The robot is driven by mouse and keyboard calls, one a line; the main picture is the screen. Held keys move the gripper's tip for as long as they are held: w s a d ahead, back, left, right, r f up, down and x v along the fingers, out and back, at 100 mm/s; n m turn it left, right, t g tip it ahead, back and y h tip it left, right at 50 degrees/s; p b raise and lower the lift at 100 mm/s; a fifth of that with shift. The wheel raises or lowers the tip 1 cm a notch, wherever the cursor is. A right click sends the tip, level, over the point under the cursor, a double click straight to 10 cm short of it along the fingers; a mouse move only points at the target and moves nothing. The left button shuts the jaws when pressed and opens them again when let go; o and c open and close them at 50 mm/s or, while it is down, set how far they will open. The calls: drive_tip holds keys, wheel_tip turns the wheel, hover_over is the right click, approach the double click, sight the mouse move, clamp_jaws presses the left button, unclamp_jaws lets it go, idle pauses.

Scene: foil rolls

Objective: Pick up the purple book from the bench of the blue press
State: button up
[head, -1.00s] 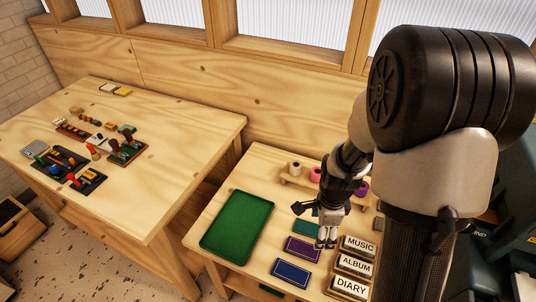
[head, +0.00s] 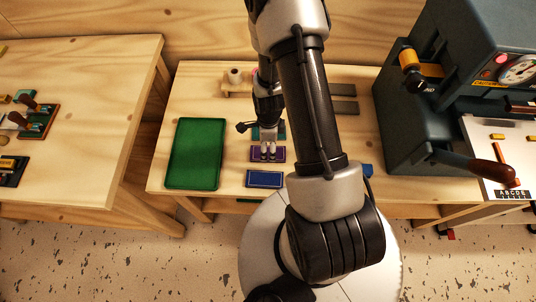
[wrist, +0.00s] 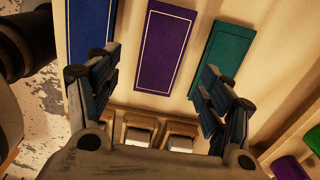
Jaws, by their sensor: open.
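The purple book (head: 256,154) lies flat on the light wood bench (head: 212,102), between the blue book (head: 264,179) and a teal-green book (head: 280,131). In the wrist view the purple book (wrist: 166,48) shows a thin pale border, with the blue book (wrist: 89,28) to its left and the green book (wrist: 222,60) to its right. My gripper (head: 268,156) is above the purple book and hides part of it in the head view. In the wrist view its fingers (wrist: 158,88) are spread wide and empty. I cannot tell the exact height above the book.
A green tray (head: 195,153) lies left on the bench. A small rack with rolls (head: 235,75) stands behind. The dark press (head: 425,100) with its brown handle (head: 493,173) stands to the right.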

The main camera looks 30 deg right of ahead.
sight(268, 153)
drive_tip(key=shift+w+f+b, duration=0.1)
drive_tip(key=shift+f+b, duration=0.95)
drive_tip(key=shift+f, duration=1.75)
drive_tip(key=shift+c, duration=0.2)
drive_tip(key=shift+r, duration=0.1)
drive_tip(key=c, duration=1.1)
drive_tip(key=shift+r, duration=0.1)
drive_tip(key=shift+c, duration=0.2)
